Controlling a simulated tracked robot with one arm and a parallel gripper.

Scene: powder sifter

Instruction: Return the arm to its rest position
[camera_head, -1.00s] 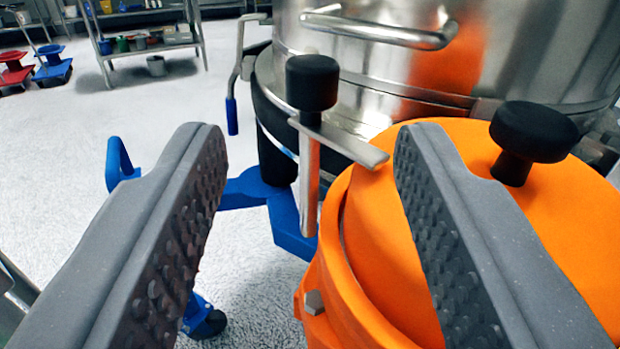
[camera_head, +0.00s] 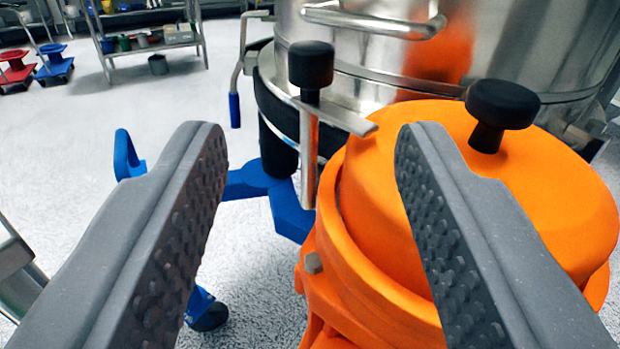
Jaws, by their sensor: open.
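My gripper (camera_head: 308,130) is open, with its two grey, studded fingers wide apart and nothing between them. The right finger overlaps the orange lidded part (camera_head: 560,200) in the picture; I cannot tell how far apart they are. A black round knob (camera_head: 502,104) stands on top of the orange lid. Between the fingertips, farther off, a metal clamp lever with a black knob (camera_head: 311,66) shows beside the steel drum (camera_head: 360,60).
A blue stand leg (camera_head: 285,205) and a dark caster (camera_head: 207,315) are below. Metal shelving (camera_head: 150,50) stands at the back left, with red (camera_head: 17,68) and blue (camera_head: 54,64) dollies.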

